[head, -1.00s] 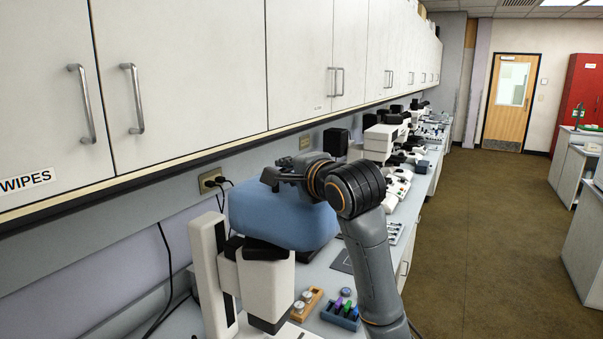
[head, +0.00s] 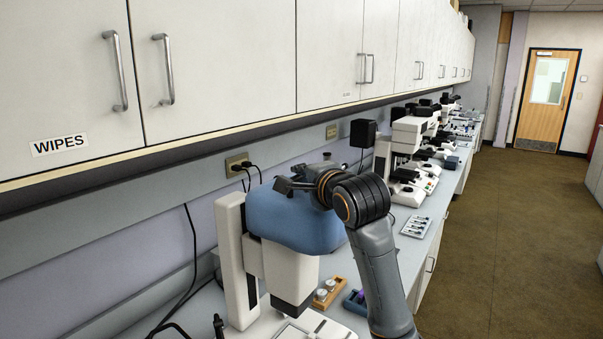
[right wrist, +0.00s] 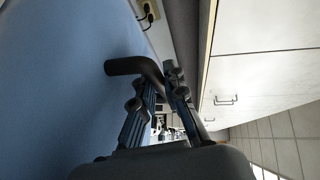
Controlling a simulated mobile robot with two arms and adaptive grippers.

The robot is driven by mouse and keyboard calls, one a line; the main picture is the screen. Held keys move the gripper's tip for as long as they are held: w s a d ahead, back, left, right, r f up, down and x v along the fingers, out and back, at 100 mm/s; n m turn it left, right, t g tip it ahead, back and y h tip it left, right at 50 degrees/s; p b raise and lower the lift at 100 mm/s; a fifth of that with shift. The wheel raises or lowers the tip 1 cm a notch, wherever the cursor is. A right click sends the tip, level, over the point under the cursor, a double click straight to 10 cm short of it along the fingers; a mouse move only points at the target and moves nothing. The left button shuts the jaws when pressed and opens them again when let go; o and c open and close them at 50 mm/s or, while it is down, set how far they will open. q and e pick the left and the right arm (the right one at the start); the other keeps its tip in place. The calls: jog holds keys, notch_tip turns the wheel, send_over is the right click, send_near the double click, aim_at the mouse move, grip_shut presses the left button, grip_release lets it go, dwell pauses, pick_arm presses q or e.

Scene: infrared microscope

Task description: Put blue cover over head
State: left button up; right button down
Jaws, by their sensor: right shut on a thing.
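The blue cover (head: 290,222) is a rounded, soft-cornered block in the middle of the head view. It sits at the top of the white microscope head (head: 292,278) and hides its upper part. Whether it is fully seated cannot be told. My right gripper (head: 284,185) is at the cover's top, shut on it. In the right wrist view the cover (right wrist: 60,90) fills the left side, beside the gripper fingers (right wrist: 155,78), where a dark bent piece shows. The exact grip point is unclear. My left gripper is not in view.
A white microscope column (head: 236,265) stands left of the head. An orange block (head: 329,293) with round pieces lies on the bench, near a blue rack (head: 356,302). More microscopes (head: 408,150) stand farther along. Wall cabinets (head: 225,70) overhang the bench. The floor at right is clear.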

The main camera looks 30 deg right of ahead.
dwell(0.4)
jog(key=c, duration=1.3)
grip_release()
jog(key=shift+s, duration=0.1)
jog(key=v, duration=1.2)
